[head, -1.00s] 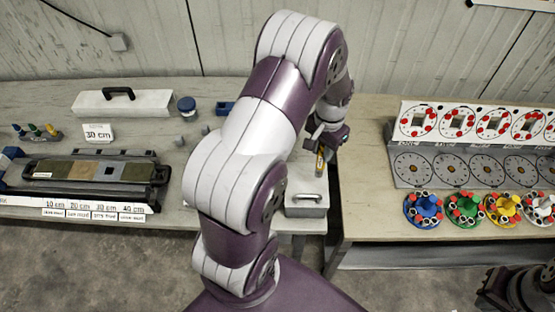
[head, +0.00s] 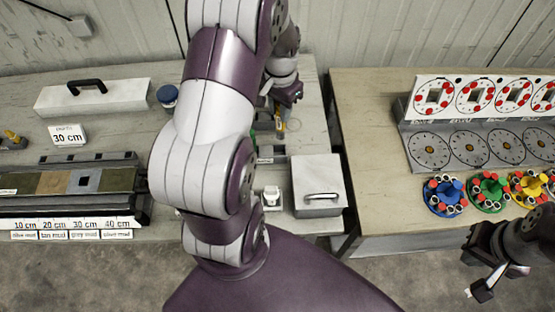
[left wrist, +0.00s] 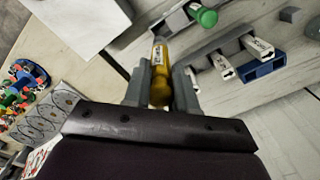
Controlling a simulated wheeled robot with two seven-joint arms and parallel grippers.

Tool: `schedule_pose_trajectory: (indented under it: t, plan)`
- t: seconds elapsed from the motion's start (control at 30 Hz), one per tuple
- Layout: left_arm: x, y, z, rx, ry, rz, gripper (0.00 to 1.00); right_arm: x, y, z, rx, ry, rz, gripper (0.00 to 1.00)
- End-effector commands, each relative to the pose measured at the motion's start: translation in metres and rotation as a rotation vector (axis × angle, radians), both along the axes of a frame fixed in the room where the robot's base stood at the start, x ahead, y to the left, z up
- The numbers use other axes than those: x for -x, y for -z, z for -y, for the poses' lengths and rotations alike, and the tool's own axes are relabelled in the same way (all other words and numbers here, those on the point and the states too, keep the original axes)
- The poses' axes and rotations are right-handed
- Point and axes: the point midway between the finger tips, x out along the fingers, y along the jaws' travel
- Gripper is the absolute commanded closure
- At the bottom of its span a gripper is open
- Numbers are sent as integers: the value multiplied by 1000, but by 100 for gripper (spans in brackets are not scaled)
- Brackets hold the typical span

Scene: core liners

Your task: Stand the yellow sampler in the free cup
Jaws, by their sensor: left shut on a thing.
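The yellow sampler (left wrist: 160,75) is held between the fingers of my left gripper (left wrist: 160,92) in the left wrist view. In the head view the sampler (head: 281,128) shows beyond my left arm, under my left gripper (head: 278,108), over the back of the left table. A green-topped piece (left wrist: 207,17) is at a grey holder (left wrist: 175,22) in the left wrist view. I cannot tell which opening is the free cup; my arm hides part of that area. My right gripper (head: 482,284) is at the lower right of the head view, its opening unclear.
A grey box with a handle (head: 318,190) stands at the left table's right edge. A small white item (head: 271,196) is left of it. A tray of core (head: 70,183) lies at left. Dial panels (head: 450,147) and coloured stands (head: 443,196) are on the right table.

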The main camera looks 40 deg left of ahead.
Motion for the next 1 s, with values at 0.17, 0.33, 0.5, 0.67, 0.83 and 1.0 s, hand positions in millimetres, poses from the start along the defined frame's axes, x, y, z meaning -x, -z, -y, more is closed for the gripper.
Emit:
schedule_pose_trajectory:
  t: [0.17,0.33,0.5,0.67,0.83,1.0]
  plan:
    - [1,31,0,3,0,-5,100,0,7,0,0,0,1,100]
    - [1,65,0,1,0,-3,100,0,-2,0,0,0,1,100]
    - [1,96,0,2,0,-4,100,0,-9,0,0,0,1,100]
    - [0,112,-1,0,0,1,100,0,-10,0,0,0,1,100]
    - [0,112,-1,-1,-1,1,100,0,-9,0,0,0,1,100]
    - [0,113,-1,0,-1,0,48,0,-9,0,0,0,1,100]
